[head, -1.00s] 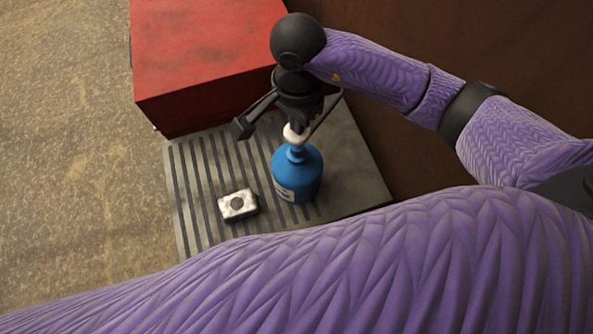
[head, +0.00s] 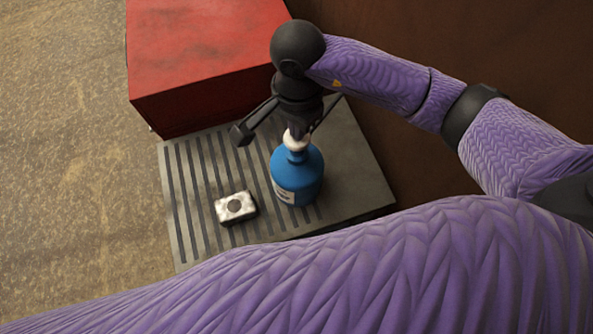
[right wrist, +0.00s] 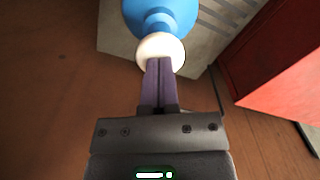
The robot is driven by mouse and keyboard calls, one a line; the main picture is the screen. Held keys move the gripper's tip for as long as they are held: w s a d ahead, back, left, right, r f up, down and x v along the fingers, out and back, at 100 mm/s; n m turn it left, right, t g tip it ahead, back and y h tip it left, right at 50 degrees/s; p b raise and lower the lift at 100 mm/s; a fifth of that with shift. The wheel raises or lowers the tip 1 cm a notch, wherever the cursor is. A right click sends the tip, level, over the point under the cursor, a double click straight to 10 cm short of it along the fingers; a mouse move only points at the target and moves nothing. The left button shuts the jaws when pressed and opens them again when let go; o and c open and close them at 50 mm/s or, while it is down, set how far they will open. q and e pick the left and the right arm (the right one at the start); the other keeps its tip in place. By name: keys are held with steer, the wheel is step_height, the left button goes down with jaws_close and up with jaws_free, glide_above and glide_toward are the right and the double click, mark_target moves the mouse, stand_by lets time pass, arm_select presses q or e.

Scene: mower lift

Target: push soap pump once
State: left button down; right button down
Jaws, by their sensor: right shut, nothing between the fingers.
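The soap pump is a blue bottle (head: 297,178) with a white pump head (head: 295,141), upright on a grey ribbed board. My right gripper (head: 296,128) is over the pump head, its fingers pointing down at it. In the right wrist view the shut, empty fingers (right wrist: 160,64) overlap the white pump head (right wrist: 160,48), with the blue bottle (right wrist: 160,14) beyond. The fingertips look to be at the pump head, but I cannot tell whether they press on it. My left gripper is not in view.
The grey ribbed board (head: 350,160) also holds a small white-and-grey block (head: 235,207) left of the bottle. A red box (head: 205,60) stands behind it. A purple arm link of mine crosses the front of the head view.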

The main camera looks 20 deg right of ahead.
steer(key=shift+r+p, duration=1.9)
steer(key=shift+r, duration=0.85)
steer(key=shift+r, duration=0.15)
step_height(320, 180, up, 6)
steer(key=p, duration=0.3)
